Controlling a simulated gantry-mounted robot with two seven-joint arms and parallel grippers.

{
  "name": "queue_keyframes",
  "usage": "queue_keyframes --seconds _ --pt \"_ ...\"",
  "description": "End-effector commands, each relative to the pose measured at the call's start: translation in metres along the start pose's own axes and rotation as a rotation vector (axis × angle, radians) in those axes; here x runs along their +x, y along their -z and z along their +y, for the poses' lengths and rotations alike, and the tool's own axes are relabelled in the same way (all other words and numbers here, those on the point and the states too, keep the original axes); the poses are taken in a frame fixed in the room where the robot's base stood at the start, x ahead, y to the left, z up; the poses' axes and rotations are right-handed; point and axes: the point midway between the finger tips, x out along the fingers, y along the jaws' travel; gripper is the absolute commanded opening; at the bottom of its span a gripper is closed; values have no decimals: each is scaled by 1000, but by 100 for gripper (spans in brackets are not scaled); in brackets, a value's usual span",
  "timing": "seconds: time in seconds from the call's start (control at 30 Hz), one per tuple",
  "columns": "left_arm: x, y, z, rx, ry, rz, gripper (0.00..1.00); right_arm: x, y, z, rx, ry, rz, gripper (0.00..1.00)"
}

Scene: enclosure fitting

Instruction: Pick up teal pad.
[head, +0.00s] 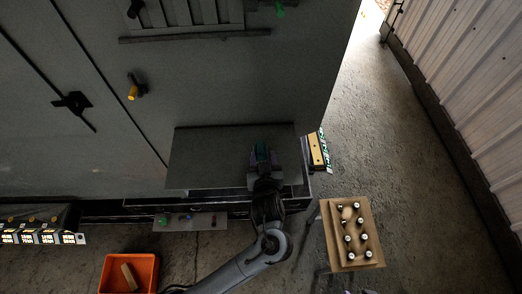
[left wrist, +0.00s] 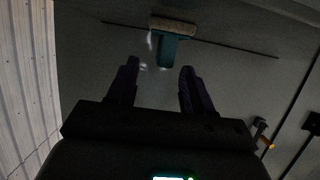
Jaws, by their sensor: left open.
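The left gripper is open, and I see no contact with the pad. The gripper hides part of the pad in the head view. My right gripper is not in view.
The grey shelf (head: 205,155) juts from a large grey cabinet (head: 230,85). A cardboard tray (head: 333,235) with several small cylinders stands at the right. An orange bin (head: 142,260) is at the lower left. A corrugated wall (head: 470,70) bounds the right side; the floor before it is clear.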

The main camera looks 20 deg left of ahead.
Motion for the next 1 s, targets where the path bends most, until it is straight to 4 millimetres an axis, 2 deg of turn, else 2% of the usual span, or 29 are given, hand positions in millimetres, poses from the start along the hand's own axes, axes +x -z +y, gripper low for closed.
queue_keyframes --seconds 0.17,0.5,0.83,0.87,1.0 --pt "9 1 -2 3 1 0 51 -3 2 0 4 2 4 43" --pt "49 2 -6 2 0 0 51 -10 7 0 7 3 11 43" --pt "55 1 -6 0 -1 -2 51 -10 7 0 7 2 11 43" --pt "55 1 -6 0 -1 -2 50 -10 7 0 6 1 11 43" --pt "55 1 -5 0 -1 -2 28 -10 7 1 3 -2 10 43"
